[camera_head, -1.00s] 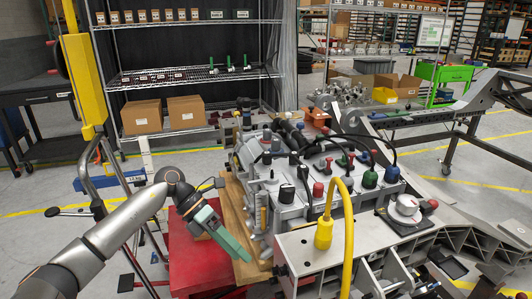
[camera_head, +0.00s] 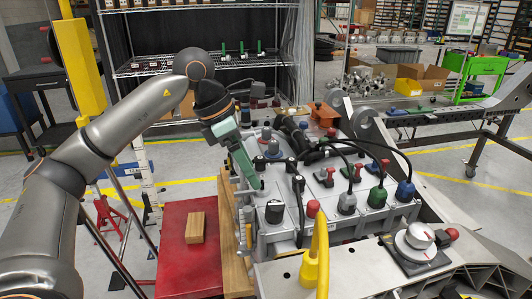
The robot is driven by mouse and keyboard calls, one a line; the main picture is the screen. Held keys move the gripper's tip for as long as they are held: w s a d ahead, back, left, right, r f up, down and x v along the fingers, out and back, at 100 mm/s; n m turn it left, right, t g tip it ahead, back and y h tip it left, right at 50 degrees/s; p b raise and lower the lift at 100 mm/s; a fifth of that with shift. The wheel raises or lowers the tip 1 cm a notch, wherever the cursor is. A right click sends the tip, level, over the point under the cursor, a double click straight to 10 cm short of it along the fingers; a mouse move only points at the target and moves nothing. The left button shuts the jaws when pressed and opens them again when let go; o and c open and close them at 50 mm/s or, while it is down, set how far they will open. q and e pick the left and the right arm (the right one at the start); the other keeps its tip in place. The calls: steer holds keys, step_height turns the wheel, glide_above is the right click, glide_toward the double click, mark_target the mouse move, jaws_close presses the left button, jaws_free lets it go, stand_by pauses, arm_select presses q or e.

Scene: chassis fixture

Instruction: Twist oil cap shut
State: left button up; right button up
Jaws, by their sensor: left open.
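The grey engine block (camera_head: 325,205) carries several caps and plugs on its top. A black round cap (camera_head: 274,212) sits near its front left corner, and a grey-blue knob (camera_head: 272,150) stands farther back. I cannot tell for sure which one is the oil cap. My left gripper (camera_head: 254,183) has green fingers pointing down over the block's left edge, behind and slightly left of the black cap. It is open, and I see nothing held in it. Its fingertips look apart from the black cap. My right gripper is out of view.
A red surface (camera_head: 185,245) with a small wooden block (camera_head: 195,228) lies left of the engine. A yellow handle (camera_head: 317,255) stands in front. Black cables (camera_head: 375,150) arch over the block's right side. A silver dial (camera_head: 416,237) is at right. Wire shelving (camera_head: 190,65) stands behind.

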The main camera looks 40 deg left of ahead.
arm_select(q)
glide_above(270, 205)
steer(key=s+a, duration=0.2)
step_height(270, 205, down, 5)
steer(key=b+x, duration=0.1)
steer(key=x, duration=0.4)
steer(key=shift+w+d+f, duration=0.15)
steer(key=shift+w+f, duration=0.05)
steer(key=shift+w, duration=0.05)
steer(key=shift+x, duration=0.8)
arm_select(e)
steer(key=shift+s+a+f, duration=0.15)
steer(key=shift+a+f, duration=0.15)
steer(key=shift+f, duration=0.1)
